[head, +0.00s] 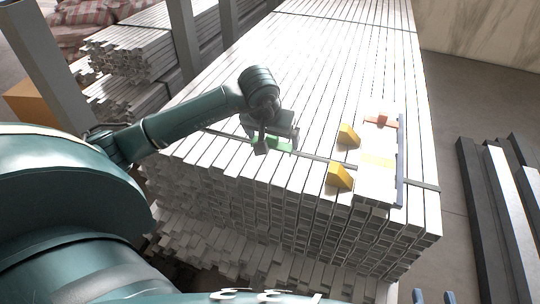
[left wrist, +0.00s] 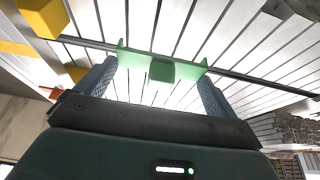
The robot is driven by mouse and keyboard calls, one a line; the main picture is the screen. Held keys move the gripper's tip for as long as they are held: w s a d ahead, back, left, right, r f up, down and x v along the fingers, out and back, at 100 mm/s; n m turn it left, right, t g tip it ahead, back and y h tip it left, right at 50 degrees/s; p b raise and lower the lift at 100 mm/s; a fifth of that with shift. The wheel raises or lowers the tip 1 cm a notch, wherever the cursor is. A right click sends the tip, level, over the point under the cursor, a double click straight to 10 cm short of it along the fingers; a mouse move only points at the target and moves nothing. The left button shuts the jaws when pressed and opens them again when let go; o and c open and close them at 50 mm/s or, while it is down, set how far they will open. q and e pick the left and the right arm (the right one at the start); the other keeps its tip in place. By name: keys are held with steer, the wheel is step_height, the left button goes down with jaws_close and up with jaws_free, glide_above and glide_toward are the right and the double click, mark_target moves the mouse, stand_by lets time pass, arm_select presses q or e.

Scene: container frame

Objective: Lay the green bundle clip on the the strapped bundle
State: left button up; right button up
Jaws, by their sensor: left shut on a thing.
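The strapped bundle (head: 300,60) is a large stack of long pale bars with dark straps across it. My left gripper (head: 271,143) is over its near part, shut on the green bundle clip (head: 284,147). In the left wrist view the clip (left wrist: 160,70) spans between the two blue fingers, with a raised block in its middle and upright ends. The dark near strap (left wrist: 240,76) runs behind it there. I cannot tell whether the clip touches the bars. My right gripper (head: 434,297) shows only as two separated blue fingertips at the bottom edge, open and empty.
Two yellow wedges (head: 340,176) stand on the bundle right of the clip. Beyond them are a red-orange piece (head: 382,121), a pale yellow patch (head: 377,160) and a long blue bar (head: 400,160). Dark beams (head: 480,200) lie on the floor at right. Another bar stack (head: 130,50) stands back left.

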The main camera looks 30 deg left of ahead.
mark_target(271, 146)
arm_select(q)
steer(key=shift+f, duration=0.9)
step_height(271, 146, down, 3)
steer(key=shift+f+b, duration=0.1)
steer(key=shift+b, duration=0.4)
steer(key=shift+f, duration=0.1)
arm_select(e)
steer(key=shift+w+a+r+t+y, duration=0.1)
steer(key=shift+w+a+t+y, duration=0.1)
steer(key=shift+t+y, duration=0.15)
arm_select(q)
steer(key=shift+f, duration=0.1)
steer(key=shift+f, duration=0.15)
steer(key=o, duration=0.6)
arm_select(e)
steer(key=shift+t, duration=0.25)
steer(key=shift+r, duration=0.1)
